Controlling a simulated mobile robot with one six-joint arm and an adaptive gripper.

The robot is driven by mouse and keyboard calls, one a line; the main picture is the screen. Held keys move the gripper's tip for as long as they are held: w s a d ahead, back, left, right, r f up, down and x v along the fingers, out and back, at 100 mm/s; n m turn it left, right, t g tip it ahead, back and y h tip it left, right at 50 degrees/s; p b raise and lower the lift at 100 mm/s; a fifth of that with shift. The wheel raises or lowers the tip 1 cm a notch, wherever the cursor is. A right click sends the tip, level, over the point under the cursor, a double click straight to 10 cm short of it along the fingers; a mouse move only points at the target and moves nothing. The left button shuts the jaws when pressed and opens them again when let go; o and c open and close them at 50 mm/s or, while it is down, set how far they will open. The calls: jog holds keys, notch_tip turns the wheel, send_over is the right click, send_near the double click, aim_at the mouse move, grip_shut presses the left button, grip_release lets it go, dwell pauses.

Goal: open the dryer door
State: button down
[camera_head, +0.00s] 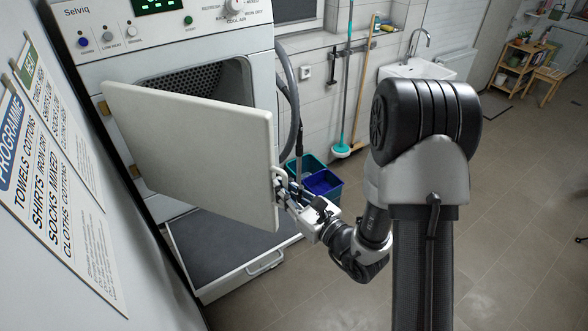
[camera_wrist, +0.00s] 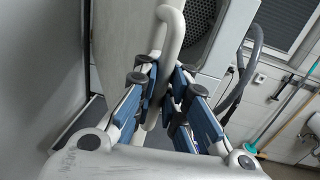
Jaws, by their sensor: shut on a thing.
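The dryer (camera_head: 262,85) is a white stacked machine with a control panel on top. Its door (camera_head: 195,150) is a pale flat panel, hinged at the left and standing partly open, with the perforated drum (camera_head: 190,82) showing behind its top edge. My gripper (camera_head: 283,185) is at the door's right edge, shut on the door handle. In the wrist view the white curved handle (camera_wrist: 172,35) passes down between the blue-padded fingers of my gripper (camera_wrist: 163,95). The drum also shows in the wrist view (camera_wrist: 199,25), right of the door. The fingers partly hide the lower handle.
A lower drawer (camera_head: 225,245) with a dark top sits under the door. A grey hose (camera_head: 291,95), blue and green buckets (camera_head: 322,182), a mop (camera_head: 342,148) and a sink (camera_head: 420,72) stand behind. A sign wall (camera_head: 60,170) is close at the left. Floor at the right is clear.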

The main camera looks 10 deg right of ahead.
jog(key=shift+s+a+f+m+h+p, duration=0.15)
jog(key=shift+s+a+h+p, duration=0.2)
jog(key=shift+s+p, duration=0.35)
jog(key=shift+s+a+r+m+h+p, duration=0.1)
jog(key=shift+s+a+m+h+p, duration=0.05)
jog(key=shift+s+a+p, duration=0.4)
jog(key=shift+s+d, duration=0.1)
jog(key=c, duration=2.1)
grip_release()
jog(key=shift+c, duration=0.2)
jog(key=shift+o, duration=1)
jog(key=shift+s+d, duration=0.15)
jog(key=shift+d, duration=0.05)
jog(key=shift+a, duration=0.1)
